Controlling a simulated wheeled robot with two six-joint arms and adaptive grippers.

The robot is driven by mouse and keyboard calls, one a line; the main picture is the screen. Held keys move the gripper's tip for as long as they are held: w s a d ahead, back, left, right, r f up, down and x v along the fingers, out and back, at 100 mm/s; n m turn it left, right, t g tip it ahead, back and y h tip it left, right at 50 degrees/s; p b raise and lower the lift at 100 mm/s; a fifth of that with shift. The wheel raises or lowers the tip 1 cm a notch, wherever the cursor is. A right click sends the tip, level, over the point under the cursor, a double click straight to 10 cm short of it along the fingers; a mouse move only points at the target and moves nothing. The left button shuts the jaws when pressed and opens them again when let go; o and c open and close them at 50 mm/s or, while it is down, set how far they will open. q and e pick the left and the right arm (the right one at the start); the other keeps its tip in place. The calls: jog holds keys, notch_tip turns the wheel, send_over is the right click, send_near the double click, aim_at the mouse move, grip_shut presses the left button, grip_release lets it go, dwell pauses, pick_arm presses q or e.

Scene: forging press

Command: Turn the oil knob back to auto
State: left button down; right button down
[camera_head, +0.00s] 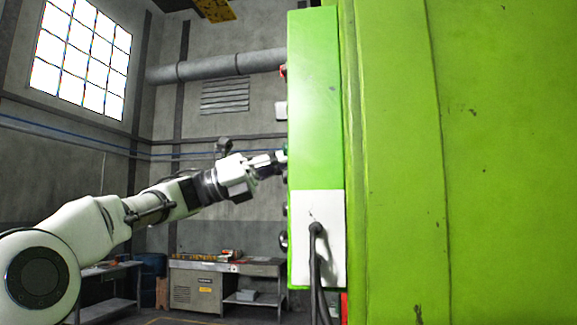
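A tall green control box (315,110) is mounted on the side of the big green press (480,160). I see the box from its side, so its front with the knobs faces left and shows only as small bumps along the edge. I cannot tell which bump is the oil knob or how it is turned. My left gripper (280,163) reaches from the left to the left edge of the box, at about mid height. Its fingertips are small and partly lost against the edge, so contact and opening are unclear. My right gripper is out of view.
A white cover plate (328,215) with a dark cable (317,265) is on the lower side of the box. A workbench (200,284) stands by the back wall, with a blue barrel (153,268) beside it. The press fills the right side.

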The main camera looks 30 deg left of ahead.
pick_arm(q)
jog(key=shift+r+n+t+y, duration=0.15)
jog(key=shift+n+t+y, duration=0.4)
jog(key=shift+n, duration=0.85)
jog(key=c, duration=1.3)
grip_release()
jog(key=shift+a, duration=0.1)
jog(key=shift+s+a, duration=0.1)
jog(key=shift+a, duration=0.15)
jog(key=v, duration=1.2)
jog(key=shift+d, duration=0.1)
